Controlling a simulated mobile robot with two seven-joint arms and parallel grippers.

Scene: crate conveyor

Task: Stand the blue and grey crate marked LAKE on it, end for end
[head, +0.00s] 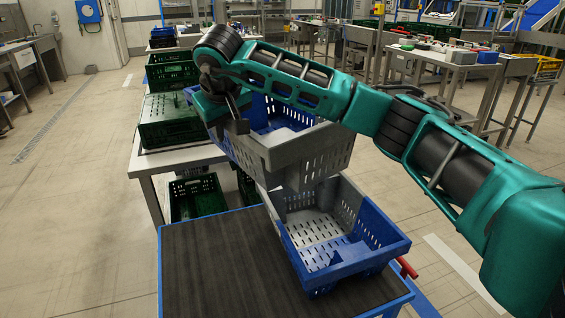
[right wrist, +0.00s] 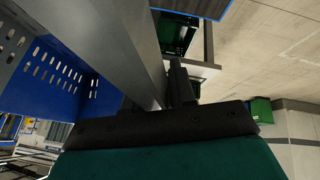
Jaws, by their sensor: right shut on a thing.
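A blue and grey crate (head: 312,158) hangs from my right gripper (head: 236,120) in the head view, its grey part nearer and its blue part farther back. The gripper is shut on the crate's left rim; the rim (right wrist: 128,50) runs between the fingers (right wrist: 160,95) in the right wrist view. A second blue and grey crate (head: 385,248) stands upright below, blue end near and grey end far. The held crate overlaps its far end in the picture; I cannot tell whether they touch. I cannot read a LAKE mark on either. My left gripper is out of view.
The dark conveyor belt (head: 225,268) with blue edges is bare left of the lower crate. Green crates (head: 172,122) stand on a table (head: 150,165) behind it, with another green crate (head: 196,198) below. A red handle (head: 407,268) sticks out at the right.

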